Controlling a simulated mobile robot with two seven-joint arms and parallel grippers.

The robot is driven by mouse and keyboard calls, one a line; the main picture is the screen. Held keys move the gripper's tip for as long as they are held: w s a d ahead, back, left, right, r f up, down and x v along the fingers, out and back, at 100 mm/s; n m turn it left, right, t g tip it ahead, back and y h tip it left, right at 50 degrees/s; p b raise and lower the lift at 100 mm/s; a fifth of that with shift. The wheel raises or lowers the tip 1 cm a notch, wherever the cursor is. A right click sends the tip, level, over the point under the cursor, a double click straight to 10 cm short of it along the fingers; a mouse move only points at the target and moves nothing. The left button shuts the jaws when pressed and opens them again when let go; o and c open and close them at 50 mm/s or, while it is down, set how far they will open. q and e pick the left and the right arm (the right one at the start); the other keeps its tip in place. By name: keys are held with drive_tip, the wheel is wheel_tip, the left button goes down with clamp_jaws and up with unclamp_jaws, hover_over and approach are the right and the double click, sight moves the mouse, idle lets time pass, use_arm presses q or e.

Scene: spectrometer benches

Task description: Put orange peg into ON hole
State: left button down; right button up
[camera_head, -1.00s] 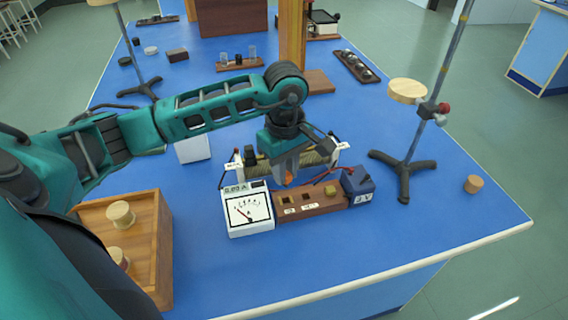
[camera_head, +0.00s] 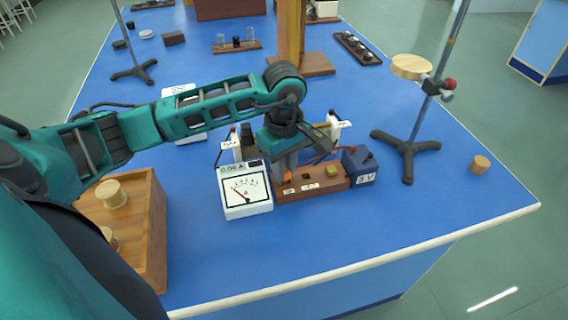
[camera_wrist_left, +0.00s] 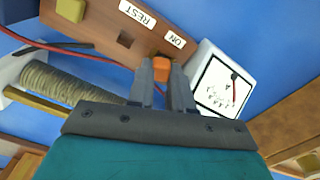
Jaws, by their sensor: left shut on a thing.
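The orange peg (camera_head: 287,177) is held between the fingertips of my left gripper (camera_head: 286,170). It also shows in the left wrist view (camera_wrist_left: 161,70), at the ON end of the brown wooden block (camera_head: 313,187), in line with the ON label (camera_wrist_left: 173,39). The peg and fingers cover the ON hole, and I cannot tell how deep the peg sits. The REST hole (camera_wrist_left: 125,38) is empty, beside the REST label (camera_wrist_left: 137,13). My right gripper is not in view.
A white ammeter (camera_head: 245,190) stands close left of the block and a blue 3 V battery box (camera_head: 360,168) at its right end. A yellow peg (camera_head: 331,171) stands on the block. A coil (camera_wrist_left: 62,82) lies behind.

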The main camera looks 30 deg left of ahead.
use_arm(q)
drive_tip(key=shift+f, duration=0.35)
drive_tip(key=c, duration=0.9)
unclamp_jaws()
drive_tip(key=shift+c, duration=0.2)
wheel_tip(320, 180, up, 13)
